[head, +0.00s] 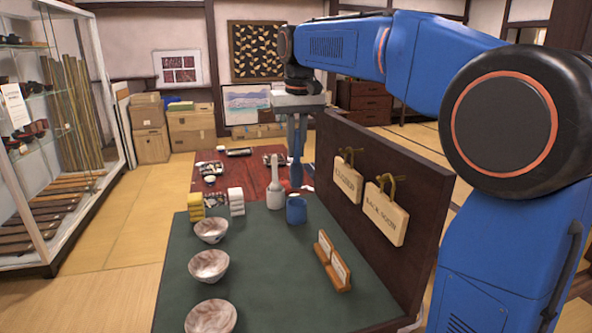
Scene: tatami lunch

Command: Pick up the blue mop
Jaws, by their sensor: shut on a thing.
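My gripper (297,118) is over the far part of the green table, pointing down. It is shut on the upper part of the blue mop (297,170), which hangs roughly upright below it. The mop's lower end shows just above the rim of a blue cup (296,211) on the green top. I cannot tell whether it is clear of the cup in depth. The fingertips are small and partly merge with the mop.
A pale grey holder with an upright handle (275,195) stands just left of the blue cup. Several bowls (209,266) line the left edge. A dark panel (385,200) with hanging wooden signs rises on the right. A small wooden stand (333,262) sits before it. The table middle is clear.

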